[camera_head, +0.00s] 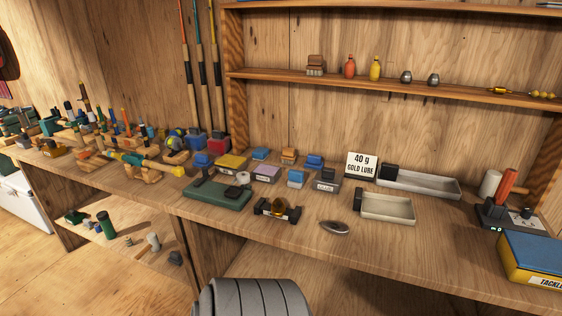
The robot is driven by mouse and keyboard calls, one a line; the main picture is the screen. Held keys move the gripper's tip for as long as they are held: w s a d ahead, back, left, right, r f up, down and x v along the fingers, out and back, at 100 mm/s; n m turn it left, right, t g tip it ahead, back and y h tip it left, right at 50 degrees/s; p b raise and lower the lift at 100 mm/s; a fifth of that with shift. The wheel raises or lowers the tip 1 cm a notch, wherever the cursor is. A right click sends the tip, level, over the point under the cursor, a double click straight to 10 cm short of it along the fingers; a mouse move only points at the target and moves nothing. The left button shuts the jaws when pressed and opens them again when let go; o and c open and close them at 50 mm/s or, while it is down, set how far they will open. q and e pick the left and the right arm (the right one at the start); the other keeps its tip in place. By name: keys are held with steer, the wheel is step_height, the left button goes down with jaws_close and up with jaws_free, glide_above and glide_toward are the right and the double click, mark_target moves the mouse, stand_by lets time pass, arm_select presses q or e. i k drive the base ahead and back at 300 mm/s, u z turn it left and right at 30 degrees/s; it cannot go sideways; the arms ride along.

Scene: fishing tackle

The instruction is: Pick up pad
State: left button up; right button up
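I cannot tell for sure which thing is the pad. A flat dark green slab (217,194) lies near the front edge of the bench, with a small white roll (243,178) at its back right corner. Behind it are small blocks with coloured tops: a yellow one (231,163), a purple one (266,172), an orange one (289,155) and blue ones (296,177). A dark grey labelled block (326,180) stands to their right. Neither of my grippers is in view.
A small scale (494,214) and a blue-yellow tackle box (528,281) are at right. A spoon-shaped metal piece (334,227) lies at the front. Tools crowd the left.

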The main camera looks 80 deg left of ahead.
mark_target(296, 177)
steer(key=u, duration=0.9)
steer(key=i, duration=0.85)
steer(key=u, duration=0.9)
